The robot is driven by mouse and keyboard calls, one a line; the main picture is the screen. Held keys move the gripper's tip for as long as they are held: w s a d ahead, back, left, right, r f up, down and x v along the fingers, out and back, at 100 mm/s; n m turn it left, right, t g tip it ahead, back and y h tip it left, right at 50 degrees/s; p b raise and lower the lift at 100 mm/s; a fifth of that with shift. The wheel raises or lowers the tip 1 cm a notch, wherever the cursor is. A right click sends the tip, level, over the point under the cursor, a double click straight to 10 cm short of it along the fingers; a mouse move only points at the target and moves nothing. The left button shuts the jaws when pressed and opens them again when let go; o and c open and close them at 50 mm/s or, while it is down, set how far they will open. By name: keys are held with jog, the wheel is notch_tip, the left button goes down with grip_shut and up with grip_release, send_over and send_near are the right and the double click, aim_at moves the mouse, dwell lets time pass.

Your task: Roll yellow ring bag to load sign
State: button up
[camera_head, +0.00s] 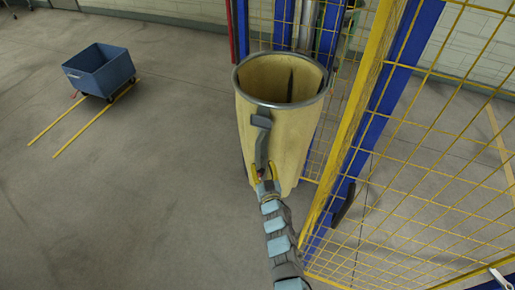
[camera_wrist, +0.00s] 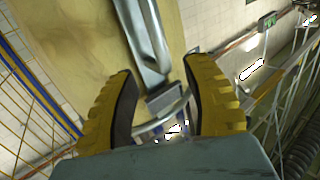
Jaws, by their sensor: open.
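The yellow ring bag (camera_head: 287,140) stands upright near the middle of the head view, with a grey metal ring around its open top. A grey handle (camera_head: 262,135) runs down its near side. My gripper (camera_head: 262,172) is at the lower end of this handle, its yellow fingers spread. In the wrist view the bag's yellow wall (camera_wrist: 85,30) fills the upper left, and the grey handle (camera_wrist: 148,40) lies between and beyond the open fingertips (camera_wrist: 160,75). I cannot tell whether the fingers touch it. I cannot make out a load sign.
A yellow mesh fence (camera_head: 430,130) with blue posts stands close on the right of the bag. A blue wheeled cart (camera_head: 100,72) stands at the left by yellow floor lines (camera_head: 85,130). The grey floor left of the bag is clear.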

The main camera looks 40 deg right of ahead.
aim_at(258, 151)
jog(key=shift+x, duration=4.3)
jog(key=shift+w, duration=0.1)
grip_shut()
